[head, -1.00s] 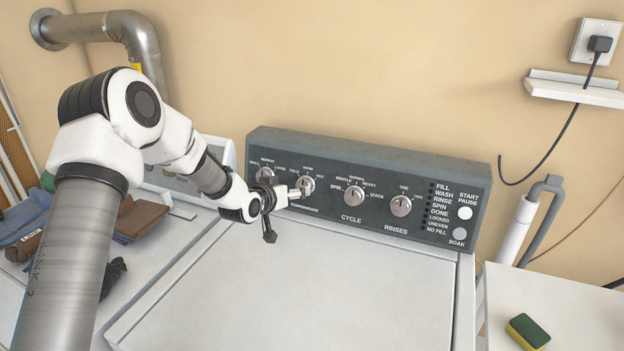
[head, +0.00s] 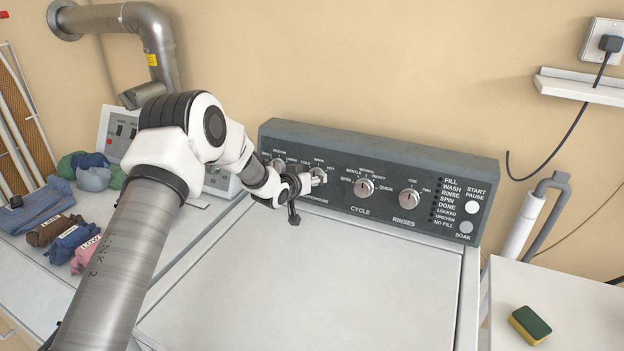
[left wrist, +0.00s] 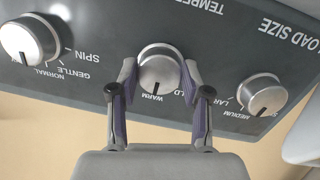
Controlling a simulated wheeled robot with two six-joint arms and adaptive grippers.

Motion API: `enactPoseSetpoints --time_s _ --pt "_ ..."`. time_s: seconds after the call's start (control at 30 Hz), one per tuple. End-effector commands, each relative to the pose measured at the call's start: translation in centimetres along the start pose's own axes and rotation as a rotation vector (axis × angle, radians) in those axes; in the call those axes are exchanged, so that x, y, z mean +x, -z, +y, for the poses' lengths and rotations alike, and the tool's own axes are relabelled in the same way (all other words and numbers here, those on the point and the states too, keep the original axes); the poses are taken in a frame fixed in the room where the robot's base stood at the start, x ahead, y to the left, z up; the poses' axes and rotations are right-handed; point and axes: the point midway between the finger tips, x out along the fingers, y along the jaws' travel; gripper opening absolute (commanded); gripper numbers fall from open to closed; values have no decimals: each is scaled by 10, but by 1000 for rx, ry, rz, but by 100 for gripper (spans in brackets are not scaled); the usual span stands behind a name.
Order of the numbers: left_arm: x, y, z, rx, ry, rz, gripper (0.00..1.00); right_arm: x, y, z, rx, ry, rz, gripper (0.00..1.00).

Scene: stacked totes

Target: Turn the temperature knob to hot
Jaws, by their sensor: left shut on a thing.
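The temperature knob (head: 318,176) is a round silver dial on the washer's dark grey control panel (head: 440,170). In the left wrist view, which shows the panel upside down, the same knob (left wrist: 158,72) sits between my fingers. Its dark pointer mark lies at the "WARM" label. The "HOT" label is hidden there behind a finger but shows small in the head view. My left gripper (head: 307,181) is shut on the knob, one finger on each side, and it also shows in the left wrist view (left wrist: 160,85). My right gripper is in neither view.
The cycle knob (head: 364,187) and rinses knob (head: 408,199) are to the right; the load size knob (left wrist: 262,94) is on the other side. The washer lid (head: 300,280) is clear. Folded clothes (head: 65,230) lie left, a sponge (head: 530,325) right.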

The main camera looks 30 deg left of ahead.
Motion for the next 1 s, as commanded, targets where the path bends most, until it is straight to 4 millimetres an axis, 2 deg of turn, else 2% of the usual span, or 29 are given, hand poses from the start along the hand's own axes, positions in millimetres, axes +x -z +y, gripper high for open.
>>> enactPoseSetpoints --time_s 0.27,0.47,1.0 --pt "0 -1 0 33 4 -1 13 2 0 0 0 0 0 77" --pt "1 -1 0 123 17 -5 13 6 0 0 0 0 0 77" --pt "0 1 1 575 79 -30 13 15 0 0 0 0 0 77"
